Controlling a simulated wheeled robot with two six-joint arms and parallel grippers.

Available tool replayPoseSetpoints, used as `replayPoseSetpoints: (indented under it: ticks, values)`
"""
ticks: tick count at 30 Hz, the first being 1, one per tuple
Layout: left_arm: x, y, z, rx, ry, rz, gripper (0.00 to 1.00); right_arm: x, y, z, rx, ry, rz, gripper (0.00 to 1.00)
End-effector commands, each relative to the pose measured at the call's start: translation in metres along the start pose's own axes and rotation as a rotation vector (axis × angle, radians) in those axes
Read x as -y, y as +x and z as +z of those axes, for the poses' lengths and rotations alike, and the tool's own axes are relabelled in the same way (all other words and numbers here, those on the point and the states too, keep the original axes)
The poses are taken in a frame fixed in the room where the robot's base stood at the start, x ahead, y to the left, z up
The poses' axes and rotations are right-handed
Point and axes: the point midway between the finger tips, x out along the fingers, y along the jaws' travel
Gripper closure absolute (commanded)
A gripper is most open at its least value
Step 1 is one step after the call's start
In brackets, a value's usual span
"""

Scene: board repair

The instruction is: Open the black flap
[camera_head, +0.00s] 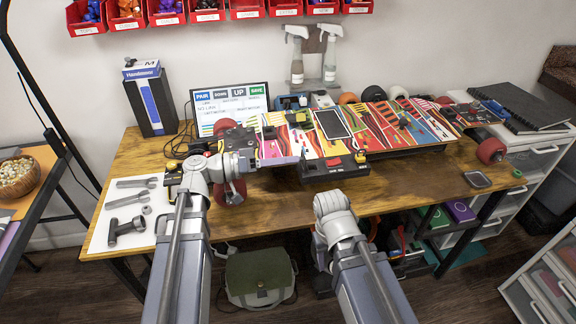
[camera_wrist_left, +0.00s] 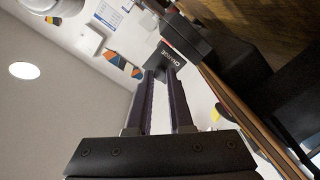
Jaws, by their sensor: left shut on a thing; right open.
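The skateboard (camera_head: 385,118) lies on the wooden workbench with its striped, colourful face up and red wheels showing. A black box (camera_head: 335,168) sits at its near edge, left of the middle. My left gripper (camera_head: 297,160) reaches in from the left to the box's left end. In the left wrist view, its two fingers (camera_wrist_left: 158,72) are shut on a black flap marked CHARGE (camera_wrist_left: 171,58), at the end of the dark box (camera_wrist_left: 187,38). How far the flap is turned is hard to tell. My right arm stands in front of the bench; its jaws are hidden.
A white mat (camera_head: 108,232) with wrenches and a hammer-like tool lies at the bench's left end. A tall box (camera_head: 150,98), a screen (camera_head: 230,100) and spray bottles (camera_head: 297,55) stand behind. The bench front, right of centre, is clear around a small dark tray (camera_head: 477,180).

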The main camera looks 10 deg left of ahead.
Motion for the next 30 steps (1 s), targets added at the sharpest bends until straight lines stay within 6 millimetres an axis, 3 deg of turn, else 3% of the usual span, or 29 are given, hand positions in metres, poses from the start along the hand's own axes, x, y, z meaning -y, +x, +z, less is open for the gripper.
replayPoseSetpoints:
  ticks: [14,15,21,30]
  values:
    - [0.0002,-0.0003,0.0025,0.001,0.0,0.005,1.0,0.0002,0.0026,-0.0001,0.0,0.0,0.0,0.5]
    - [0.0003,-0.0003,0.0026,0.001,0.0,0.005,0.76,0.0002,0.0026,-0.0001,0.0,0.0,0.0,0.5]
    - [0.0002,-0.0004,0.0017,-0.002,0.0,0.005,0.54,0.0002,0.0024,-0.0001,0.0,0.0,0.0,0.5]
    - [0.0004,-0.003,0.0007,-0.005,0.0,0.005,0.52,0.0002,0.0022,-0.0001,0.0,0.0,0.0,0.5]
